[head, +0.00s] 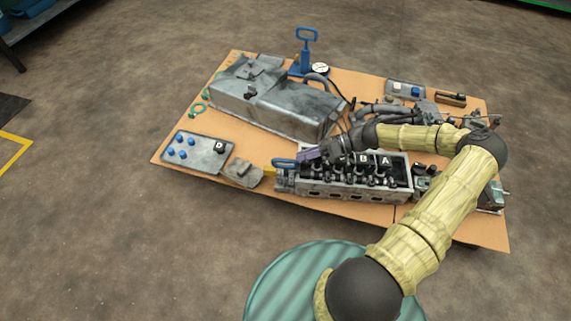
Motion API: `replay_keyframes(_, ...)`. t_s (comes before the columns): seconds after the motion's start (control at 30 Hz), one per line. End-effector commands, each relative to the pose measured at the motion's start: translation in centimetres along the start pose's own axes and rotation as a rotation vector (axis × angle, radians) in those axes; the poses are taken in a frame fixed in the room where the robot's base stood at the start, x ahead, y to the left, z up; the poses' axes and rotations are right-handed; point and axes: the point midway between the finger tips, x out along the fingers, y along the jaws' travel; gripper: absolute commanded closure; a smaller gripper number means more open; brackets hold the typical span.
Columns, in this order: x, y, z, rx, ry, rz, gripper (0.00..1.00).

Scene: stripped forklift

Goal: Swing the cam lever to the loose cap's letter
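The loose cap (219,147) is dark, carries the letter D, and sits at the right side of a grey tray (206,163) on the left of the board. The cylinder head (345,193) lies at the front middle of the board with a row of dark caps along its top. Letters B (364,159) and A (386,160) show on two of them. The cam lever (285,163) has a blue loop handle at the head's left end. My gripper (307,155) points left, just right of the handle. Whether it touches the handle, and its finger opening, are too small to tell. It hides part of the cap row.
Several blue-topped pieces (181,152) lie in the grey tray. A large grey metal housing (275,100) fills the back left. A blue-handled pump (305,52) and a gauge (320,70) stand behind it. Hoses and parts crowd the right.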

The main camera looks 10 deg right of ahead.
Motion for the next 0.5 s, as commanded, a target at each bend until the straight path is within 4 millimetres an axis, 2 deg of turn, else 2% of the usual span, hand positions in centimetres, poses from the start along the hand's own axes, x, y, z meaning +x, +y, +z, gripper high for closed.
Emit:
replay_keyframes(0.1,2.4,-0.2,-0.4,-0.001,0.001,0.005,0.64)
replay_keyframes(0.3,5.4,-0.2,-0.2,-0.002,0.001,0.002,0.64)
replay_keyframes(0.5,6.5,0.0,0.0,-0.001,0.000,0.001,0.64)
